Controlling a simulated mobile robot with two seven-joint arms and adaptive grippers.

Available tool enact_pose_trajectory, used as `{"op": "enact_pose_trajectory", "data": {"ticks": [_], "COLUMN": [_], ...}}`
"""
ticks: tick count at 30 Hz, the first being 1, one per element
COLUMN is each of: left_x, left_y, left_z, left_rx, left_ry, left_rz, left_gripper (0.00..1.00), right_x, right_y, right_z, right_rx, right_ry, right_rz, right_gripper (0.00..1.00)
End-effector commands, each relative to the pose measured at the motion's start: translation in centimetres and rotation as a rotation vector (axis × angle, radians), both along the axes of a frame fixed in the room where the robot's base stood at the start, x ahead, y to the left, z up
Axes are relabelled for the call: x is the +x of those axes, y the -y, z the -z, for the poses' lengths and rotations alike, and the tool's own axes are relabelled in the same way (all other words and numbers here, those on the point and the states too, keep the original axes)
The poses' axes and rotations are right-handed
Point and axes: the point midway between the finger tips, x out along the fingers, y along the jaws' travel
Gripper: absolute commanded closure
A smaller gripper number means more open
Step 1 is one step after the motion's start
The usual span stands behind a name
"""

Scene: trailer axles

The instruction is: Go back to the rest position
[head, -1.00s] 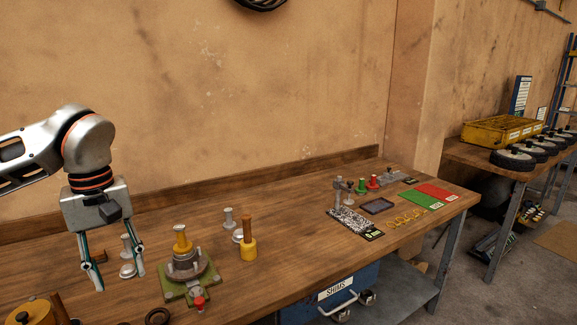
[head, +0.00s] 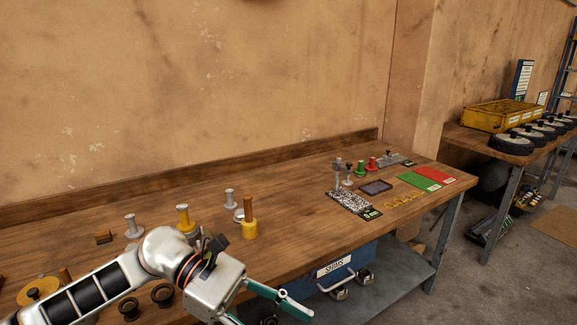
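My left arm comes in from the lower left, low across the front of the wooden bench. My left gripper (head: 270,316) is at the bottom edge of the head view, in front of the bench's front edge. Its fingers are spread apart with nothing seen between them; one finger runs to the lower right and the other is mostly cut off by the frame. My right gripper is not in view. The yellow-topped fixture (head: 183,217) stands behind my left arm, which hides its base.
The wooden bench (head: 290,185) holds a yellow-based post with a brown handle (head: 249,218), grey pins (head: 230,198), dark rings (head: 162,295), and a green mat (head: 418,182) and red mat (head: 434,190). A blue SHIMS bin (head: 335,272) is under it. A second bench with wheels (head: 512,143) stands right.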

Motion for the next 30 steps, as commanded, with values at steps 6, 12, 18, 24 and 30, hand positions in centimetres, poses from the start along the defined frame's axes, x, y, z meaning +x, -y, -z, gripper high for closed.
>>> {"op": "enact_pose_trajectory", "data": {"ticks": [6, 12, 18, 24, 30], "left_x": [0.9, 5.3, 9.9, 10.7, 6.3], "left_y": [3.5, 2.1, -2.9, -9.9, -15.9], "left_z": [-3.0, -2.9, 2.8, 14.0, 25.6], "left_rx": [-0.303, -0.552, -0.793, -1.045, 1.296], "left_ry": [-0.507, -1.039, -1.614, -2.185, 2.642], "left_rz": [-0.234, -0.46, -0.69, -0.913, 1.098], "left_gripper": [0.58, 0.58, 0.58, 0.58, 0.58], "right_x": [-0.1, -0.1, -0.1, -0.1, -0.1], "right_y": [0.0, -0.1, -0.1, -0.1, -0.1], "right_z": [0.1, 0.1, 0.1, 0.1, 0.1], "right_rx": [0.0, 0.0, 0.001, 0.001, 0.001], "right_ry": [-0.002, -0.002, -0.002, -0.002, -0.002], "right_rz": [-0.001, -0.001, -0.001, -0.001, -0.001], "right_gripper": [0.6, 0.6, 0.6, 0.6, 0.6]}}
